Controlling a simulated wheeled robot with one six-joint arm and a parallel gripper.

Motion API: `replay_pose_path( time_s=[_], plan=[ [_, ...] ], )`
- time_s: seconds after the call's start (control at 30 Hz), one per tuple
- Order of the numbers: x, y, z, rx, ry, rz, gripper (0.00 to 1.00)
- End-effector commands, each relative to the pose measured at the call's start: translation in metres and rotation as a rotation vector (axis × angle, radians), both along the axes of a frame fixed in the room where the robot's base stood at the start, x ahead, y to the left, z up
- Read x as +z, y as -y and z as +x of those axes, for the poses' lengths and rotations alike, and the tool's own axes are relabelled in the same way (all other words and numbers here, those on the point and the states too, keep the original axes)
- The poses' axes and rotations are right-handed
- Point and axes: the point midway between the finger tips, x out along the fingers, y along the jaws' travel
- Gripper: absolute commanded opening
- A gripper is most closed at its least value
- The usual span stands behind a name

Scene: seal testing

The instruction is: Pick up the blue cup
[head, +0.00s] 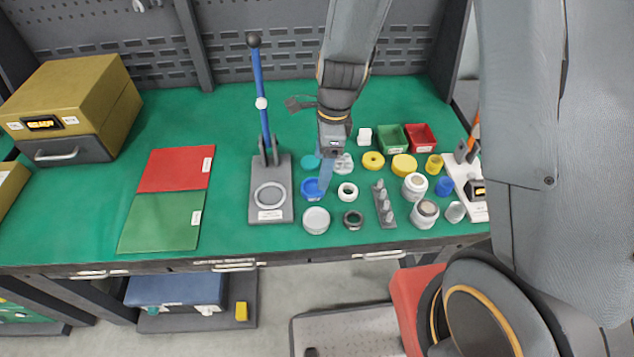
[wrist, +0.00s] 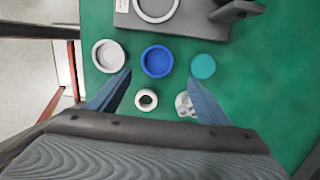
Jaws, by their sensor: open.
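A round, open blue cup (head: 309,188) stands on the green bench top, partly hidden behind my gripper (head: 326,184) in the head view. In the wrist view the blue cup (wrist: 157,62) is seen from above, just beyond the fingertips and roughly midway between them. My gripper (wrist: 160,78) is open with its two blue-grey fingers spread and nothing between them at the tips. Whether the fingers touch the cup cannot be told. Another small blue piece (head: 445,186) stands farther right.
A white round container (wrist: 108,56) and a teal disc (wrist: 203,66) flank the cup. A white ring (wrist: 146,99) lies nearer my gripper. A lever press (head: 270,190) stands close on the left. Several small parts crowd the right; red and green mats (head: 165,220) lie left.

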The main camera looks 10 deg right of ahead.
Motion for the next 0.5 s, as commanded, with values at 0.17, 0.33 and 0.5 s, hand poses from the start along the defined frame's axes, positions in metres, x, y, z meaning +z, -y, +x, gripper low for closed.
replay_pose_path(
  time_s=[0.17, 0.33, 0.5],
  plan=[
    [-0.014, -0.013, -0.004, 0.024, -0.001, -0.001, 0.72],
    [-0.031, -0.016, -0.007, 0.024, -0.003, -0.002, 0.72],
    [-0.053, -0.018, -0.006, 0.021, -0.001, -0.001, 0.72]
  ],
)
